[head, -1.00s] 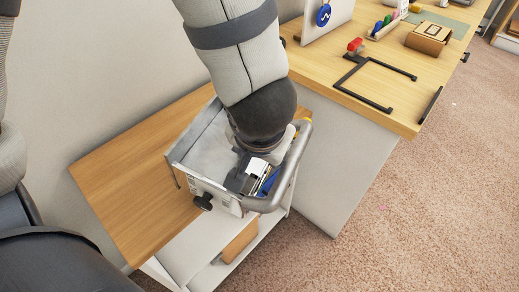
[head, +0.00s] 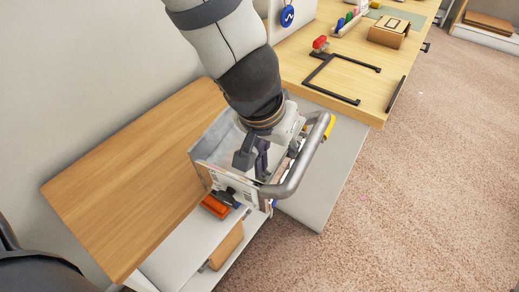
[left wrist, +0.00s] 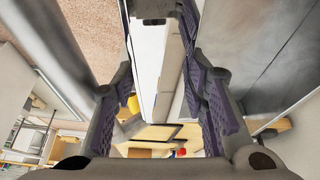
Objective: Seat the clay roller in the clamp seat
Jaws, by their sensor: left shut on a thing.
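My left gripper (head: 256,157) points down at the grey metal bin (head: 213,140) with the thick tubular handle. It is shut on a long pale piece (left wrist: 150,70) that runs between its purple-padded fingers in the left wrist view; I cannot tell whether this is the clay roller. An orange block (head: 214,206) with a black part beside it sits low at the bin's white front; whether it is the clamp seat is unclear. The bin's inside is mostly hidden by my gripper. My right gripper is not in view.
The bin stands by a wooden-topped shelf unit (head: 130,170) with white lower shelves. On the desk (head: 345,95) lie a black open frame (head: 338,90) with a red piece (head: 320,43), and a cardboard box (head: 389,33).

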